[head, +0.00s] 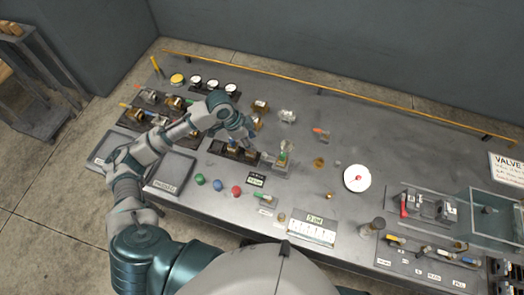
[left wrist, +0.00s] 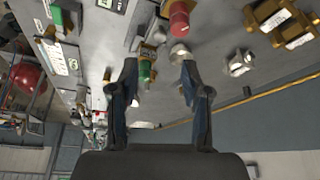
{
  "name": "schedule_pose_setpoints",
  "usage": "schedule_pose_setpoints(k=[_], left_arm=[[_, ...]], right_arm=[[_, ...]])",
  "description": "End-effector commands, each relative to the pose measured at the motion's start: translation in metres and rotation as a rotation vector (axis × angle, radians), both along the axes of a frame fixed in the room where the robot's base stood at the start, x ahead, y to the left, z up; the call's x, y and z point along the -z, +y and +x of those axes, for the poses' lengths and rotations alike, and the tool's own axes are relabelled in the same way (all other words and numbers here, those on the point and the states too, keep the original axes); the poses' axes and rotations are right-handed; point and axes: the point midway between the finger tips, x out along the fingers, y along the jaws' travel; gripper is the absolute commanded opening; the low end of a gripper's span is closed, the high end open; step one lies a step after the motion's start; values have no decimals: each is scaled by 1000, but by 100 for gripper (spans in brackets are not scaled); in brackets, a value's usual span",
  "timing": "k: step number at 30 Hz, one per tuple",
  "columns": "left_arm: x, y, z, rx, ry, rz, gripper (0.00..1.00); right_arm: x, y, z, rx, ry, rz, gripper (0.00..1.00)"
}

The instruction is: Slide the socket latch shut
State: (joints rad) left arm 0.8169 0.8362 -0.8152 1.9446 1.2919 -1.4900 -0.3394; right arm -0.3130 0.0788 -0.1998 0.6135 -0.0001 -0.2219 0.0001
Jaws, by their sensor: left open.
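My left gripper (head: 250,137) reaches in from the left over the middle of the bench. It is open, and its two fingers show apart in the left wrist view (left wrist: 158,88). A small grey fixture with a green-topped valve piece (head: 283,156) stands just right of the fingertips. A green cylinder with a brass part (left wrist: 146,70) shows between the fingers in the left wrist view, seemingly the same piece. I see no contact with it. The socket latch is too small to tell apart for certain. My right gripper is not in view.
A dark tray with brass parts (head: 232,151) lies beside the gripper. Green, blue and red knobs (head: 218,185) stand in front. A white disc (head: 357,178) and a clear box (head: 490,212) are to the right. A yellow rail (head: 340,92) runs along the back.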

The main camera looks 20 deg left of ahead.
Motion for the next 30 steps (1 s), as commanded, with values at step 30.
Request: schedule_pose_setpoints(k=[30], left_arm=[[89, -35, 12, 1, -1, 0, 10]], right_arm=[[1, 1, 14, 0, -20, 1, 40]])
